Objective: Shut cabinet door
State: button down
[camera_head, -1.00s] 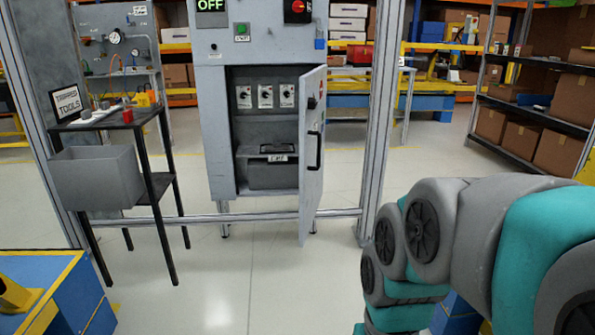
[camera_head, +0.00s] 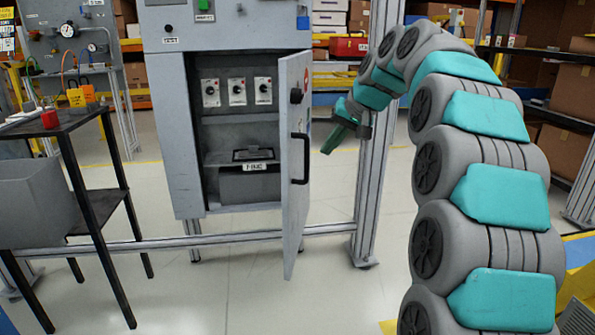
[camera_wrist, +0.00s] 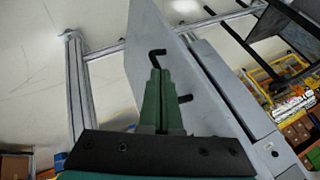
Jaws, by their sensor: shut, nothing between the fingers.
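The grey cabinet (camera_head: 180,130) stands ahead with its door (camera_head: 294,200) swung open toward me, hinged on the right side. The door has a black handle (camera_head: 304,158) and a dark round knob above it. My gripper (camera_head: 332,146) is just right of the door in the head view, apart from it as far as I can see. In the wrist view my green gripper fingers (camera_wrist: 161,75) are together and point toward the door panel (camera_wrist: 165,50). A black handle end (camera_wrist: 157,53) shows just beyond the fingertips.
An upright metal frame post (camera_head: 375,150) stands right of the door, close to my arm. A low crossbar (camera_head: 130,246) runs in front of the cabinet. A black table (camera_head: 75,125) with a grey bin (camera_head: 35,205) stands at left.

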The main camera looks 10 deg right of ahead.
jog(key=b, duration=0.1)
send_near(290, 174)
notch_tip(290, 174, down, 4)
jog(key=w, duration=0.2)
jog(key=shift+w+a, duration=0.15)
jog(key=shift+a, duration=0.65)
jog(key=shift+a, duration=0.1)
